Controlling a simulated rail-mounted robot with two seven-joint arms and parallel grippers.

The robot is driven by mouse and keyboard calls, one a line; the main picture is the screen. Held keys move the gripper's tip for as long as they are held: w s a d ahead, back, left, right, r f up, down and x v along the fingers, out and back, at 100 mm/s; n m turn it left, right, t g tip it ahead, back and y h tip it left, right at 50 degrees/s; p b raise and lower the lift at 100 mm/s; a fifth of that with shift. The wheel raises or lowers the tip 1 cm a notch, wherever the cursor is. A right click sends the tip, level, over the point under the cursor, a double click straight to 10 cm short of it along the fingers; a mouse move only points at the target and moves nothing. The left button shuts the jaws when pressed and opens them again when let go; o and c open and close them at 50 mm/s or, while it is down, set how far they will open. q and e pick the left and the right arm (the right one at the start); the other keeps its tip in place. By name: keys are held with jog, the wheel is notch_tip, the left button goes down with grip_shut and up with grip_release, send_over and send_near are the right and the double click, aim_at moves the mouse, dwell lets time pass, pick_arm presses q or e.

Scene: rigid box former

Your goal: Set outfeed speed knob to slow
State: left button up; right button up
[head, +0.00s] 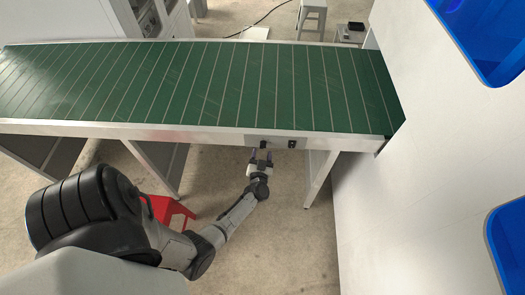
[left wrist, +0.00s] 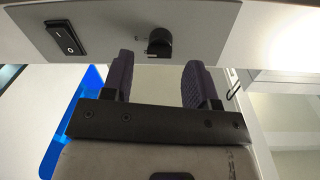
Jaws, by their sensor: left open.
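The outfeed speed knob (left wrist: 160,42) is a small black dial on a grey control panel (left wrist: 205,25). In the head view the knob (head: 263,144) sits on the front rail of the conveyor. My left gripper (head: 261,157) is open and empty just in front of the panel. In the left wrist view its two purple-grey fingers (left wrist: 160,68) stand apart on either side of the knob's line, with the knob a little beyond the fingertips. No contact shows. The knob's exact setting is too small to read. My right gripper is not in view.
A black rocker switch (left wrist: 66,38) sits beside the knob on the same panel. The green conveyor belt (head: 200,85) runs above it. A conveyor leg (head: 320,178) stands to the right, and a red object (head: 178,212) lies below my left arm. Blue bins (head: 508,245) are at the right.

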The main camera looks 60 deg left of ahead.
aim_at(263, 148)
pick_arm(q)
jog(key=shift+b+x, duration=0.45)
jog(key=shift+x, duration=1.15)
jog(key=c, duration=0.9)
